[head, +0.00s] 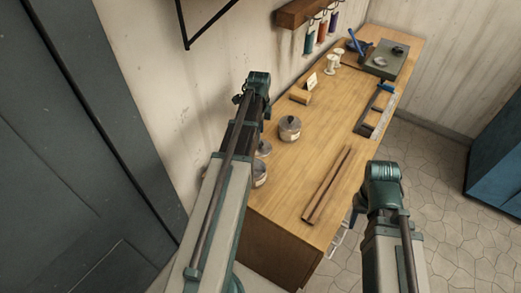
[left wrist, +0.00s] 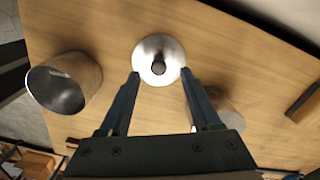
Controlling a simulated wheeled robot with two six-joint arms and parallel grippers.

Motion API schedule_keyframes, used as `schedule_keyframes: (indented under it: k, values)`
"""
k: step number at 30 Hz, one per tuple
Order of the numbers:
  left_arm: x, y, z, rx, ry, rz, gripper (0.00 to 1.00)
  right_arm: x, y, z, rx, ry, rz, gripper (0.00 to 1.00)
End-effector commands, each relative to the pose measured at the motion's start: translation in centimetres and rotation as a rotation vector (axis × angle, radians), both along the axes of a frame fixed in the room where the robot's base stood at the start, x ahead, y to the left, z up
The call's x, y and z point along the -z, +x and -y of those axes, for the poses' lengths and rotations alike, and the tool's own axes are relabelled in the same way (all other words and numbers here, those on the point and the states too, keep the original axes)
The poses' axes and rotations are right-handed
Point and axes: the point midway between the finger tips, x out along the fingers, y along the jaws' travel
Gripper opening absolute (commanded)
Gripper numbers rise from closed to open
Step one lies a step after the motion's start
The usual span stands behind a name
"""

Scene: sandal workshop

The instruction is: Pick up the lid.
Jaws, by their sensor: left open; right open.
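The lid, a shiny round metal disc with a dark knob (left wrist: 147,51), shows in the left wrist view between and slightly beyond my left fingertips. My left gripper (left wrist: 161,78) is open around it in that view; contact cannot be told. In the head view the lid (head: 264,148) lies on the bench, partly hidden by my left arm, and the left fingers are hidden. An open metal pot (left wrist: 65,82) stands left of the lid in the wrist view. My right gripper (head: 352,214) is open and mostly hidden behind its wrist, off the bench's right edge.
A lidded pot (head: 289,131) stands close by on the wooden bench (head: 335,125). A small wooden block (head: 300,96) and a label card (head: 311,81) are behind it. Long wooden strips (head: 327,186) lie at right. The wall runs along the bench's left side.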

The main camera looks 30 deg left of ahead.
Motion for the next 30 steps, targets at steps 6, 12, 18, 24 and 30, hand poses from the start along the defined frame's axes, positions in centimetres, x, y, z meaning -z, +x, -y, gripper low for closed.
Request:
schedule_keyframes:
  k: [6,12,18,24,30]
  values:
    - [3.4,-0.1,0.6,0.000,0.000,0.000,0.64,3.4,0.0,0.0,0.001,0.000,0.000,0.50]
    - [4.2,-0.1,0.5,0.000,0.000,0.000,0.64,4.2,0.0,0.0,0.001,0.000,0.000,0.50]
    - [4.0,-0.1,0.5,0.000,0.000,0.000,0.61,4.0,0.0,0.0,0.001,0.000,0.000,0.50]
    - [4.0,-0.1,0.5,0.000,0.000,0.000,0.25,4.0,0.0,0.0,0.001,0.000,0.000,0.50]
    - [4.0,-0.1,0.5,0.000,0.000,0.000,0.00,4.0,0.0,0.0,0.001,0.000,0.000,0.50]
